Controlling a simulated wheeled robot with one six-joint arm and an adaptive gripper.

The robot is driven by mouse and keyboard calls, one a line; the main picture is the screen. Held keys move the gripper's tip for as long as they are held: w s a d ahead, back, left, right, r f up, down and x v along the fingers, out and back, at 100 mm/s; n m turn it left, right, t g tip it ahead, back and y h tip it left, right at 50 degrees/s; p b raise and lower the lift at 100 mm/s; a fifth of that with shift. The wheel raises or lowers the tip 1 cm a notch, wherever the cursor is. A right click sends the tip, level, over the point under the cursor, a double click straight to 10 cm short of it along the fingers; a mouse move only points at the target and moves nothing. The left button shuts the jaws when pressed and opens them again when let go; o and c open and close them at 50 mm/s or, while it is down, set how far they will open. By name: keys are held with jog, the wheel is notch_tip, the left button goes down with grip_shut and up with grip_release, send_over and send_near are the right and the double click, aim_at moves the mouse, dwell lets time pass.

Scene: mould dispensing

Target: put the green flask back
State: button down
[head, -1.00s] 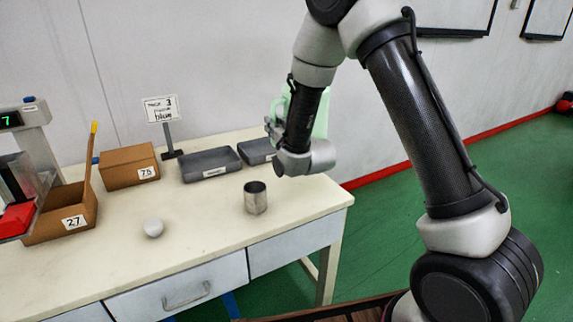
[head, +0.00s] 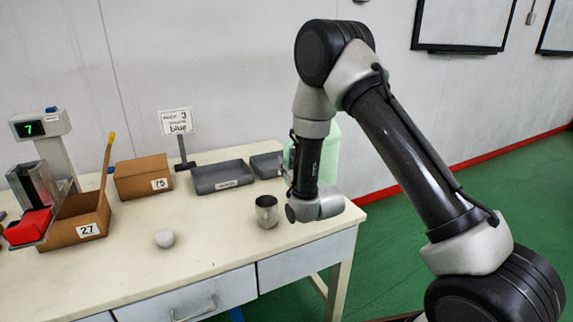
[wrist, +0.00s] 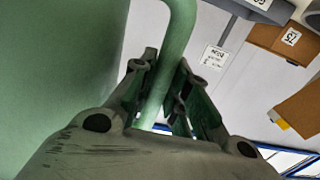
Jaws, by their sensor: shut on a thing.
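The green flask (head: 329,158) is pale green and shows in the head view behind my wrist, over the right end of the table. My wrist and forearm hide much of it. In the wrist view its smooth body (wrist: 55,75) fills the left side. My gripper (wrist: 163,95) is shut around the flask's curved handle (wrist: 181,35). In the head view my gripper is mostly hidden. I cannot tell whether the flask's base touches the table.
A metal cup (head: 266,212) stands just left of my wrist. Two grey trays, a larger (head: 222,184) and a smaller (head: 262,170), sit behind it. A white ball (head: 165,238), cardboard boxes (head: 142,178) (head: 72,232), a sign (head: 177,121) and a display device (head: 40,126) are further left.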

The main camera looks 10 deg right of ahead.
jog(key=c, duration=1.4)
grip_release()
jog(key=shift+f, duration=0.1)
